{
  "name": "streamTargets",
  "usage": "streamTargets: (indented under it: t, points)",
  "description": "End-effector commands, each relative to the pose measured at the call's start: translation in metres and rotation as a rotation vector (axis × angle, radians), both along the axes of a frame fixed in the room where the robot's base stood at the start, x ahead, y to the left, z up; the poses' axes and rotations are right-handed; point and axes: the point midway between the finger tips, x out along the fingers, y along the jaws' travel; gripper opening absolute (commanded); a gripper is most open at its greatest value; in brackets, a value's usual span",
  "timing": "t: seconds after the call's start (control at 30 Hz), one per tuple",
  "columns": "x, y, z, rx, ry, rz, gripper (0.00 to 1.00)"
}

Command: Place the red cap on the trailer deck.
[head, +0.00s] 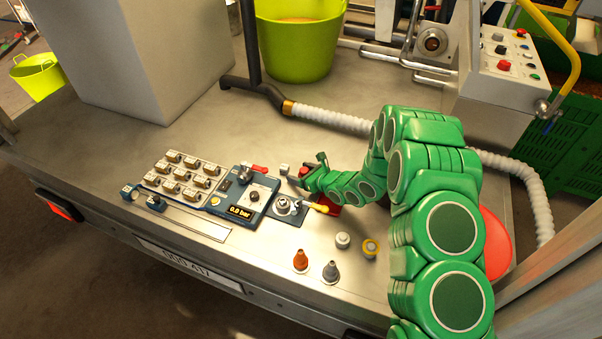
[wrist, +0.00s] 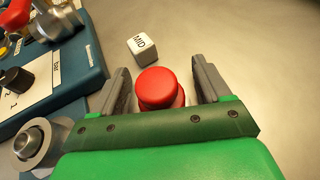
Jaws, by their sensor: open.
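The red cap (wrist: 157,86) sits between the two fingers of my gripper (wrist: 162,88) in the wrist view, with a narrow gap on each side. It has a rounded top above a wider lower part. In the head view the red cap (head: 305,171) shows small between the fingertips of my gripper (head: 306,170), low over the grey trailer deck (head: 200,120). The fingers are open. Whether the cap rests on the deck is hard to tell; its base is partly hidden by my gripper.
The blue control panel (head: 247,195) is to the left. A white hose (head: 330,120) runs behind.

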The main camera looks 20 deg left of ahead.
Motion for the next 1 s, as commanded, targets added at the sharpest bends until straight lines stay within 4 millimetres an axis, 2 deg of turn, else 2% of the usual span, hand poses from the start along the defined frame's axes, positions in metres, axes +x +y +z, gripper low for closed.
streamTargets:
  t: [0.23, 0.7, 1.0]
  points:
    - [0.0, 0.0, 0.003, 0.0, 0.0, -0.001, 0.77]
    - [-0.02, -0.054, 0.027, 0.001, 0.0, -0.004, 0.77]
    - [-0.027, -0.065, 0.031, -0.001, 0.001, 0.0, 0.77]
